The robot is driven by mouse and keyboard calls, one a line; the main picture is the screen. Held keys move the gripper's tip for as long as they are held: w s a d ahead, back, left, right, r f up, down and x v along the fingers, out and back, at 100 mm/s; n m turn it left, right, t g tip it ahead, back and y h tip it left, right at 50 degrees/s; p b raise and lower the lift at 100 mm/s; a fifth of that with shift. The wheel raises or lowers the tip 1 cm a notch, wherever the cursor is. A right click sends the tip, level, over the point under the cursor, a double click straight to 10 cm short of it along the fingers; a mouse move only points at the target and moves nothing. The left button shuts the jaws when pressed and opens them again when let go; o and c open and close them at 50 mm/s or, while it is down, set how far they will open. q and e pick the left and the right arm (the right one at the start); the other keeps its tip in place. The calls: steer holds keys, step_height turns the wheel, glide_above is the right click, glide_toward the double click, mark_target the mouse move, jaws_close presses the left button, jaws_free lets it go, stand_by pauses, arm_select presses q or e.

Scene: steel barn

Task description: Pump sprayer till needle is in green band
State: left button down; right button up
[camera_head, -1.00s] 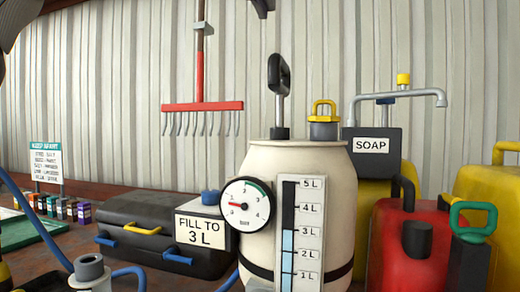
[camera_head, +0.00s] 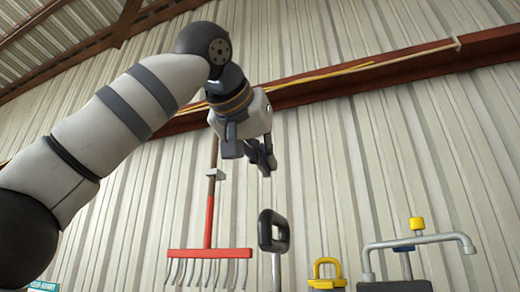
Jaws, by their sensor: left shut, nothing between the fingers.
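The sprayer's black loop pump handle (camera_head: 273,232) stands upright on its grey rod at the lower middle of the head view. The sprayer's tank, gauge and needle are below the picture, so I cannot see the needle now. My left gripper (camera_head: 264,162) hangs above the handle and slightly left of it in the picture, with fingers pointing down. It is shut and empty, and a gap shows between it and the handle. My right gripper is not in view.
A red rake (camera_head: 209,252) hangs on the corrugated wall behind my gripper. A yellow-handled cap (camera_head: 327,274) and a grey spout with a yellow knob (camera_head: 417,240) rise right of the pump handle. A rusty beam (camera_head: 400,63) crosses the wall above.

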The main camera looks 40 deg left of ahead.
arm_select(q)
steer(key=x, duration=0.4)
step_height(320, 180, down, 3)
steer(key=shift+r, duration=0.25)
steer(key=shift+d+f, duration=0.1)
steer(key=shift+f, duration=0.6)
steer(key=shift+s, duration=0.1)
